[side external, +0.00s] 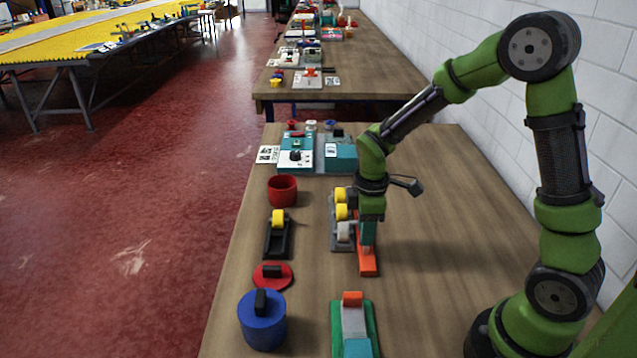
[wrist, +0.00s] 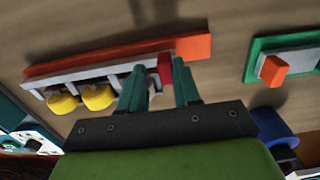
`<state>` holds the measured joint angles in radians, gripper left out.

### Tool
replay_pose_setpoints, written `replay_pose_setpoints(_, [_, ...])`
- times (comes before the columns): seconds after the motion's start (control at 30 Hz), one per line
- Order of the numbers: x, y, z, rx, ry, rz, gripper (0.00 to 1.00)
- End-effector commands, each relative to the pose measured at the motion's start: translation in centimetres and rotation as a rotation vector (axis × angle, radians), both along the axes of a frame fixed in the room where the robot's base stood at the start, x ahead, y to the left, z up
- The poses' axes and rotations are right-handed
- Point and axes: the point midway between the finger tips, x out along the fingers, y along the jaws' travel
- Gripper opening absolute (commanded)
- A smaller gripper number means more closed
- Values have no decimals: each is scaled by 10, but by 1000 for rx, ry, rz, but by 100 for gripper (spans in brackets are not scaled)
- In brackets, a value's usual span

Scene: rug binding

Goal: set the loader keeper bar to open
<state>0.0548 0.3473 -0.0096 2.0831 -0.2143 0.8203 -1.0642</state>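The loader (side external: 335,239) is a grey rack with yellow rolls and a whitish roll. It also shows in the wrist view (wrist: 90,75). An orange bar, seemingly the keeper bar (side external: 367,268), runs along its side and sticks out past its near end; it spans the wrist view (wrist: 195,47). A small red block (wrist: 165,70) stands by the bar. My gripper (wrist: 160,80) has its teal fingers apart, one on each side of the red block. The block is close to the right finger, with a gap to the left one. Whether they touch is unclear.
A green base with a grey and orange piece (side external: 353,318) lies nearer on the table. To the left are a black holder with a yellow roll (side external: 278,235), a red cup (side external: 282,190), a red lid (side external: 272,277) and a blue pot (side external: 262,322). The table's right side is clear.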

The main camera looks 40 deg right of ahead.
Motion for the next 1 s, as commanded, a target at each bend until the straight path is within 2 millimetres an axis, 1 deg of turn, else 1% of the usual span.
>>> replay_pose_setpoints(0.03, [0,0,0,-1,-1,0,40])
replay_pose_setpoints(0.07, [0,0,0,0,0,-1,43])
replay_pose_setpoints(0.33, [-1,1,0,2,4,-1,43])
replay_pose_setpoints(0.47, [-1,2,9,3,0,0,43])
replay_pose_setpoints(0.57, [0,2,24,3,-1,-1,43])
replay_pose_setpoints(0.67, [0,1,47,3,-4,-1,43])
replay_pose_setpoints(0.9, [0,1,107,3,-3,-2,43])
replay_pose_setpoints(1.0, [0,1,129,2,-2,-1,43])
